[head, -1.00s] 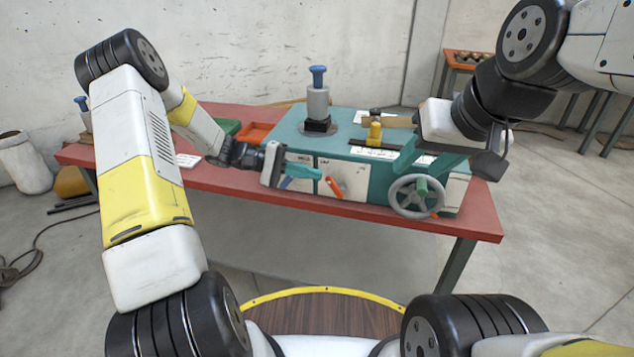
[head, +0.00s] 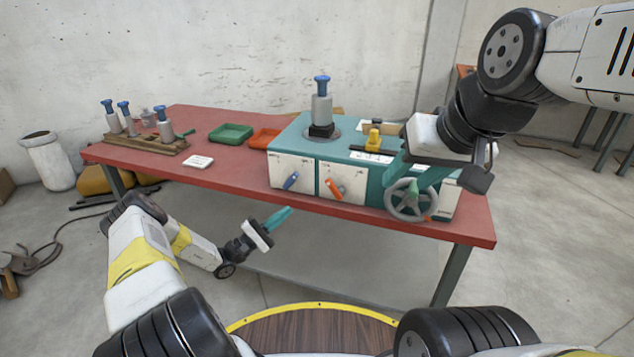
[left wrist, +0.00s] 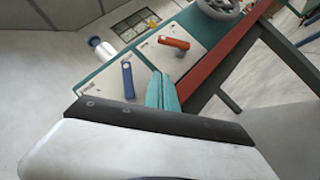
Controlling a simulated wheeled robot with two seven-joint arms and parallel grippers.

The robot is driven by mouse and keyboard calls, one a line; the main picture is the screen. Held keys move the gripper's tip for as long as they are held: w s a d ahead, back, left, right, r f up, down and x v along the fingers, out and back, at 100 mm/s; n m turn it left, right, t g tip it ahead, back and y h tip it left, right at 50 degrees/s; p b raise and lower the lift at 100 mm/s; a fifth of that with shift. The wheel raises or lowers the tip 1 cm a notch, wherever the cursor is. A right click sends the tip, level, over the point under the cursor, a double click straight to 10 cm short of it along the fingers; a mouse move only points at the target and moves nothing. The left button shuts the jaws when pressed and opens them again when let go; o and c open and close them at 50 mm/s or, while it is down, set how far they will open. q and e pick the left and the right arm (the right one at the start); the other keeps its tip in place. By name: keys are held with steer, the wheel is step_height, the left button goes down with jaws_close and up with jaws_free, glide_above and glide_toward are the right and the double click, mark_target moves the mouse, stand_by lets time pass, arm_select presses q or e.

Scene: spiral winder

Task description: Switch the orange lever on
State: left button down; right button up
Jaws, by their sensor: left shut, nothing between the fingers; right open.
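The orange lever (head: 334,188) is on the front panel of the teal winder box (head: 300,145), tilted, its upper end toward the left. It also shows in the left wrist view (left wrist: 173,43). A blue lever (head: 291,180) is on the panel to its left, and in the left wrist view (left wrist: 127,79). My left gripper (head: 281,217) is shut and empty, in front of and below the table edge, apart from both levers. Its teal fingers show in the left wrist view (left wrist: 162,92). My right gripper (head: 405,170) is open by the grey handwheel (head: 412,200); its fingertips are partly unclear.
The red table (head: 225,178) carries a green tray (head: 231,133), an orange tray (head: 263,138) and a wooden rack (head: 150,146) with blue-topped spools. A blue-topped spool (head: 321,105) stands on the box beside a yellow part (head: 374,138).

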mark_target(334, 189)
arm_select(q)
steer(key=shift+d, duration=0.1)
steer(key=s+d+r+x, duration=0.1)
steer(key=s+x, duration=0.1)
steer(key=x, duration=1)
steer(key=shift+d+r, duration=0.25)
steer(key=shift+r, duration=0.15)
